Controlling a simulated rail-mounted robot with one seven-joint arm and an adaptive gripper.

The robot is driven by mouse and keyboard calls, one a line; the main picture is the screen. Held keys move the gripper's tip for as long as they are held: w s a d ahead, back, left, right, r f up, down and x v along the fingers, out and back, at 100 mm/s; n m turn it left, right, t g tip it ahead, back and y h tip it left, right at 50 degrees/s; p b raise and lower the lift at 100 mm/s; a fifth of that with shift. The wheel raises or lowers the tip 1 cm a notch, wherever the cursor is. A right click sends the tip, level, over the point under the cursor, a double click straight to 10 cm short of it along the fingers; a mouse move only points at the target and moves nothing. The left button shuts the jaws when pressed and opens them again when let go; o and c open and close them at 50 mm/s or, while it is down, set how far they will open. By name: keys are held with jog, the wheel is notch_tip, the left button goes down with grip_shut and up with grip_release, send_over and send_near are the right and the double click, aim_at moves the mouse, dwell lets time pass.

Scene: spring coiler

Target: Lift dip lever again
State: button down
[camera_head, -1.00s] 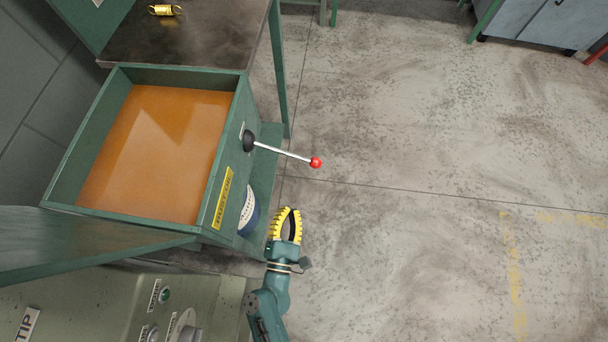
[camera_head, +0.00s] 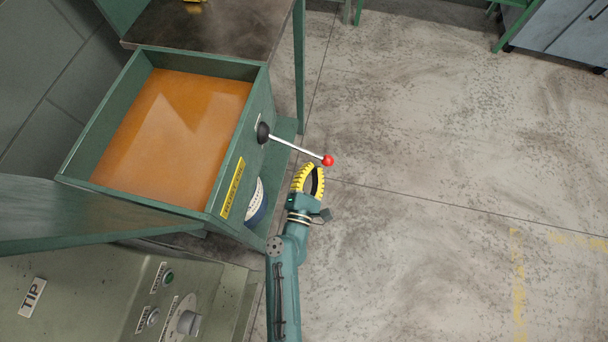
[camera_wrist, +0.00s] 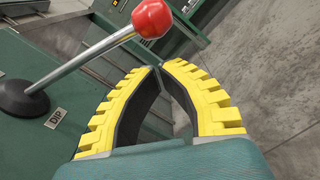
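The dip lever is a silver rod (camera_head: 296,146) with a red ball knob (camera_head: 327,160), coming out of a black round boot (camera_head: 263,132) on the side of the green tank. In the wrist view, the red knob (camera_wrist: 152,18) is at top centre, with the rod running down-left to the boot beside a "DIP" plate (camera_wrist: 56,118). My gripper (camera_head: 313,168) has yellow ribbed fingers and is just below the knob in the head view. In the wrist view, the fingertips (camera_wrist: 158,68) meet with nothing between them. The fingers look apart from the knob.
The open tank (camera_head: 222,208) holds orange liquid. A control panel with knobs (camera_head: 188,323) and a "TIP" label is at lower left. The floor to the right is clear.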

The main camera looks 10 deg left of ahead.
jog(key=shift+d+r, duration=0.4)
jog(key=shift+r, duration=0.1)
jog(key=shift+d+r+n+p, duration=0.3)
jog(key=shift+r+n+p, duration=0.1)
jog(key=shift+r+p, duration=0.05)
